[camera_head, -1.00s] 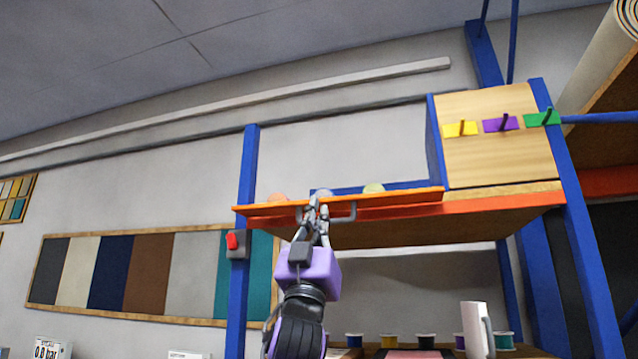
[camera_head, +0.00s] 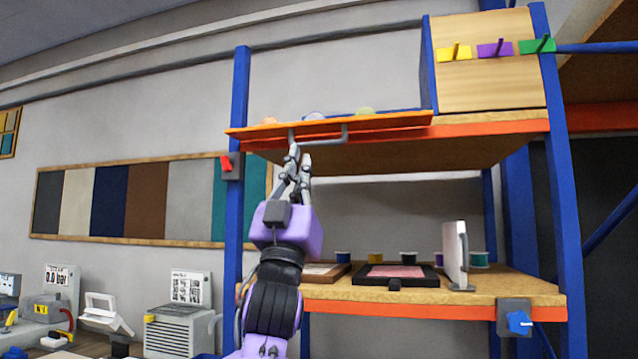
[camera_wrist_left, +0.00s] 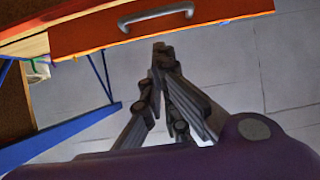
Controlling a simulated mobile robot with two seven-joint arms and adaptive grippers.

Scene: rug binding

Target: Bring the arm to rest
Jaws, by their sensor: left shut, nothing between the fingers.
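My left gripper (camera_head: 298,160) is purple and black and points up in the head view, just below the orange tray (camera_head: 385,122) on the upper shelf. Its fingers are together with nothing between them. In the left wrist view the fingertips (camera_wrist_left: 161,50) are below the grey handle (camera_wrist_left: 157,17) of the orange front, with a small gap. The handle (camera_head: 320,141) also shows in the head view, close above the fingertips. My right gripper is not in view.
A lower shelf (camera_head: 480,290) holds a dark frame (camera_head: 400,275), a white upright piece with a handle (camera_head: 455,255) and several small pots. A blue post (camera_head: 237,190) with a red switch (camera_head: 226,163) stands left of my arm. Machines stand at the lower left.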

